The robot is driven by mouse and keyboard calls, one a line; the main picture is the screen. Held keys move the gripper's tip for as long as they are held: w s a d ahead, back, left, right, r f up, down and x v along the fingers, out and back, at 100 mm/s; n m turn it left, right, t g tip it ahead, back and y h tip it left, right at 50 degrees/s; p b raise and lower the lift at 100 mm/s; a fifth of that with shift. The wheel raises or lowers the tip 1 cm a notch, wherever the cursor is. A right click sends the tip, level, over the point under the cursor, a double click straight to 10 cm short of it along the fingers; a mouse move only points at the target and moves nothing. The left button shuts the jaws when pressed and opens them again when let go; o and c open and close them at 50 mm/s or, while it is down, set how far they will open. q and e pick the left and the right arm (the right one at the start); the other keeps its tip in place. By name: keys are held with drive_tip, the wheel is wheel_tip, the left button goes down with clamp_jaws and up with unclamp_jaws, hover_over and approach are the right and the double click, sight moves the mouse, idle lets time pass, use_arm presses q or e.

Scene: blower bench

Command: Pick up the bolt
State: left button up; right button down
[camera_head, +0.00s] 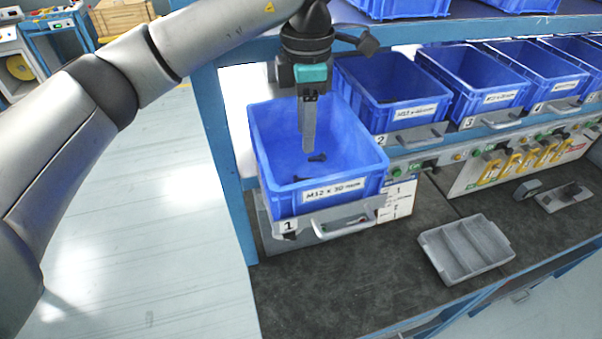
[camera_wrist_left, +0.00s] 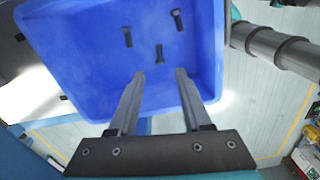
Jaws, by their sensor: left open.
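Dark bolts lie on the floor of the blue bin (camera_head: 262,150) labelled M12 x 30 mm, in drawer 1. In the head view one bolt (camera_head: 317,157) lies near the fingertips and another (camera_head: 299,179) lies nearer the front wall. The left wrist view shows three bolts: a middle one (camera_wrist_left: 159,54), one to its left (camera_wrist_left: 127,37) and one to its right (camera_wrist_left: 178,20). My left gripper (camera_head: 307,150) points down into the bin. In the left wrist view its two fingers (camera_wrist_left: 160,74) are apart with nothing between them. My right gripper is not in view.
More blue bins (camera_head: 393,92) stand in a row to the right, with another shelf of bins above. A grey divided tray (camera_head: 466,248) sits on the dark bench top (camera_head: 370,285). A grey fixture (camera_head: 565,195) lies further right. The bin walls stand around my left fingers.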

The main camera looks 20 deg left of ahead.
use_arm(q)
hover_over(305, 178)
wheel_tip(305, 178, down, 4)
drive_tip(key=shift+w+f+p, duration=0.1)
drive_tip(key=shift+f+p, duration=0.1)
drive_tip(key=shift+p, duration=0.15)
drive_tip(key=shift+f, duration=0.45)
wheel_tip(305, 178, down, 4)
drive_tip(key=shift+f+p, duration=0.1)
drive_tip(key=shift+p, duration=0.8)
drive_tip(key=shift+f, duration=0.35)
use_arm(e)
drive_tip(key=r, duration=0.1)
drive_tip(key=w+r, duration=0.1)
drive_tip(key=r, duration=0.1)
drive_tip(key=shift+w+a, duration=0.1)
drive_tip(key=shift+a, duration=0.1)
use_arm(q)
drive_tip(key=shift+c, duration=0.9)
clamp_jaws()
